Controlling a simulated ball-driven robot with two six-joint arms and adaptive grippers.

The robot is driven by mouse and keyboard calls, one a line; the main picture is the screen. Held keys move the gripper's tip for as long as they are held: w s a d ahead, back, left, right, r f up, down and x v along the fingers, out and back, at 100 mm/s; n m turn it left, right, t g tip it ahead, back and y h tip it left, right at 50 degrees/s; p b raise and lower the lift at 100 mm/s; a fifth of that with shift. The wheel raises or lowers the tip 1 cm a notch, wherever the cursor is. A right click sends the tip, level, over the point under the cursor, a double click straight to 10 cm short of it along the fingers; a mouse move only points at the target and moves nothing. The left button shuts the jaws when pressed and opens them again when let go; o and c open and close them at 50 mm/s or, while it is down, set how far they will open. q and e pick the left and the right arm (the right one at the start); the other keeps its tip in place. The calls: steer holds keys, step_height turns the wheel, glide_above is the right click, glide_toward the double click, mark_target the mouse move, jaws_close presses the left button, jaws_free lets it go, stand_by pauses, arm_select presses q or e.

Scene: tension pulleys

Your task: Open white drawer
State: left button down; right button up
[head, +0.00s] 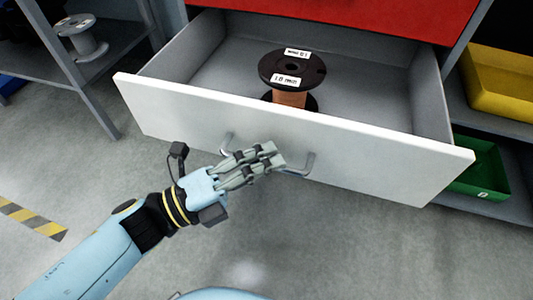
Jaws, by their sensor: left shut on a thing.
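The white drawer (380,157) is pulled out of the cabinet, and its grey inside shows. A bar handle (306,163) is on its front; my gripper hides the middle of the bar. My left gripper (277,158) is at the handle, its fingers shut on it. A black spool (292,68) with copper-coloured wire and white labels stands upright in the drawer. My right gripper is not in view.
A red drawer front (370,15) is above the white drawer. A yellow bin (500,85) and a green bin (480,168) sit on shelves at the right. A grey shelf (110,60) with a grey spool (82,38) stands at the left. The floor in front is clear, with a yellow-black stripe (30,218).

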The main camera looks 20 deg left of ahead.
arm_select(q)
steer(key=shift+s+f, duration=0.1)
steer(key=shift+f, duration=0.25)
steer(key=c, duration=1.6)
jaws_free()
steer(key=shift+o, duration=1.1)
steer(key=shift+r, duration=0.15)
steer(key=v, duration=1.2)
